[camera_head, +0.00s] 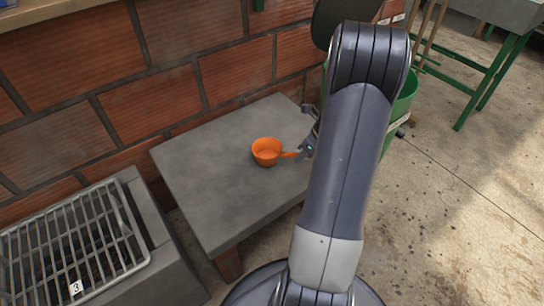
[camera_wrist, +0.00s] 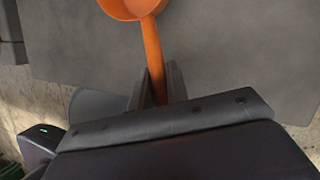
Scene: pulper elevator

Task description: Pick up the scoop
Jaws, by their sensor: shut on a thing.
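An orange scoop (camera_head: 266,152) with a round cup and a straight handle is over the grey slab table, its cup opening facing up. Its handle points right, toward my gripper (camera_head: 304,149). In the wrist view the scoop's handle (camera_wrist: 153,50) runs down between the two fingers of my gripper (camera_wrist: 158,84), which are shut on it. The cup is at the top of that view, partly cut off. My arm hides part of the gripper in the head view. I cannot tell whether the scoop touches the table or is slightly above it.
The grey slab table (camera_head: 205,165) is otherwise bare and stands against a brick wall (camera_head: 165,80). A metal grate (camera_head: 75,245) marked 3 is at the lower left. A green bin (camera_head: 402,100) stands behind my arm. Open concrete floor lies to the right.

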